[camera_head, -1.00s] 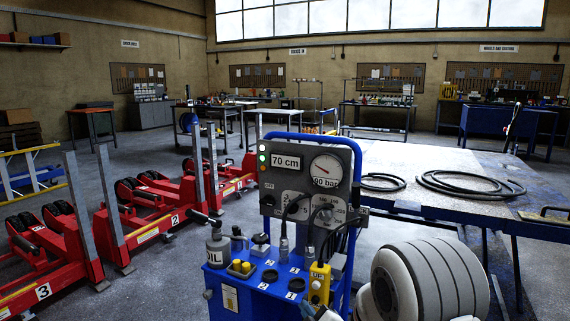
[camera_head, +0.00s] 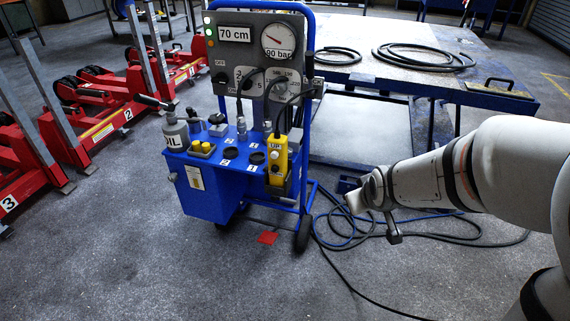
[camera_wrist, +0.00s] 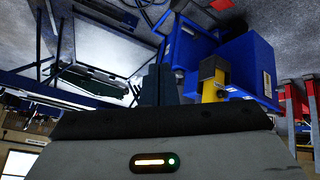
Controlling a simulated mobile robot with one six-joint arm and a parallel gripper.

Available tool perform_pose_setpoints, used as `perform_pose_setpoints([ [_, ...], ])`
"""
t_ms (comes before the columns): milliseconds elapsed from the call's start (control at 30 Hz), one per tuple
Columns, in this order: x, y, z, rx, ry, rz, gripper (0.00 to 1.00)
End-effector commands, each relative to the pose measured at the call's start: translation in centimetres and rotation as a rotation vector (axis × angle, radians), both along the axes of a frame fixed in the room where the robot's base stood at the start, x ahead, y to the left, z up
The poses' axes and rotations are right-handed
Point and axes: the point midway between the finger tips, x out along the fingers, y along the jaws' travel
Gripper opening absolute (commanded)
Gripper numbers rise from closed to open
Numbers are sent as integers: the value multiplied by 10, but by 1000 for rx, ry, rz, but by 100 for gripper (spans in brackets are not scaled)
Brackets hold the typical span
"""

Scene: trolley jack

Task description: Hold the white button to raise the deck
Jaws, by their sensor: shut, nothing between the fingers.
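The yellow control pendant (camera_head: 277,160), marked UP near its top, hangs upright on the front right of the blue pump trolley (camera_head: 205,195). Its buttons are too small to tell apart, so I cannot make out the white one. The pendant also shows in the wrist view (camera_wrist: 209,93). The deck (camera_head: 400,75) lies behind the trolley, with dark hoses on it. The display (camera_head: 234,34) reads 70 cm and the dial (camera_head: 278,40) is labelled 90 bar. My gripper (camera_head: 354,201) is shut and empty, to the right of the pendant and apart from it.
Blue and black hoses (camera_head: 420,228) lie on the floor below my gripper. An oil can (camera_head: 176,133) stands on the trolley's left. Red numbered stands (camera_head: 110,115) are at the left. The floor in front of the trolley is clear, apart from a small red patch (camera_head: 267,238).

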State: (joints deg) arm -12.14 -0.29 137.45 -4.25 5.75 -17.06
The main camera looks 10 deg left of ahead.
Motion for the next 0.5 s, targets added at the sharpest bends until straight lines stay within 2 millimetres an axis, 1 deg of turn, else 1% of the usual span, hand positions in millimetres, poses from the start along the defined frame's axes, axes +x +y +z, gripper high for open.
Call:
perform_pose_setpoints([
  [33,-22,-21,7,10,68,-80,0],
  [67,-36,-31,9,17,114,-127,0],
  [100,-55,-44,12,27,174,-189,0],
  [167,-83,-59,16,42,259,-273,0],
  [200,-101,-66,18,50,309,-324,0],
  [300,-140,-80,23,68,418,-431,0],
  [400,-166,-87,27,80,490,-504,0],
  [500,-181,-90,29,84,531,-540,0],
])
